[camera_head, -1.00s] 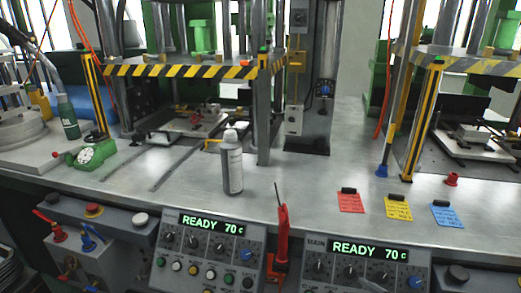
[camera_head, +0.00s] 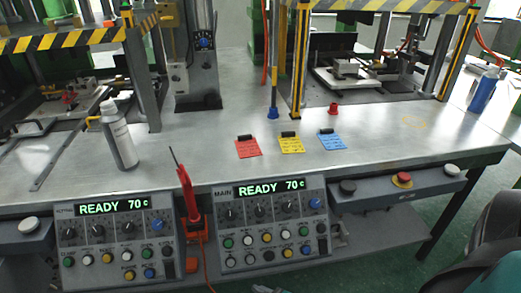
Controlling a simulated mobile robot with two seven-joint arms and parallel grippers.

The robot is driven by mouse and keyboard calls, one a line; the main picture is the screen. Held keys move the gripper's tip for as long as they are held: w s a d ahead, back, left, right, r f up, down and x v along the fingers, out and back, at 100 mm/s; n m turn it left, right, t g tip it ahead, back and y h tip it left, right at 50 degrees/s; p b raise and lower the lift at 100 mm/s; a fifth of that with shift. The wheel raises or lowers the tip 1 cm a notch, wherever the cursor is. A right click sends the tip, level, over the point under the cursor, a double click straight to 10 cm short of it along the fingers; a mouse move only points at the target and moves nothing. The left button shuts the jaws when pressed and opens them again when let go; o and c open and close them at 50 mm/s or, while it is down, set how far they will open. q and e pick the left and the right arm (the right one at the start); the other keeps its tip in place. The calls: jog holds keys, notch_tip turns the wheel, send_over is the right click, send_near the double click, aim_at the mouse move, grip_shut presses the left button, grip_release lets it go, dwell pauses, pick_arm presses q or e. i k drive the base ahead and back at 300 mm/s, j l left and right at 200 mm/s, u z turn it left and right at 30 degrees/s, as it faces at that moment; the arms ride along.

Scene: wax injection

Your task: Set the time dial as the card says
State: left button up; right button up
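Two grey control panels are on the bench front. The left panel (camera_head: 118,238) and the right panel (camera_head: 272,226), marked MAIN, each have a green display reading READY 70 c. Each has a row of black dials with a blue one at the right end, above coloured buttons. The dial labels are too small to read. A red card (camera_head: 248,147), a yellow card (camera_head: 291,144) and a blue card (camera_head: 331,141) lie on the bench, each with a black clip; their writing is unreadable. I cannot make out either gripper.
A grey bottle (camera_head: 118,135) stands left on the bench. A red-handled tool (camera_head: 188,193) stands upright between the panels. A red emergency button (camera_head: 402,180) is at right. A blue bottle (camera_head: 483,90) stands at the far right. A small grey thing at the bottom edge is unclear.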

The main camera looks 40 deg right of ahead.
aim_at(259, 211)
jog(key=z, duration=1.25)
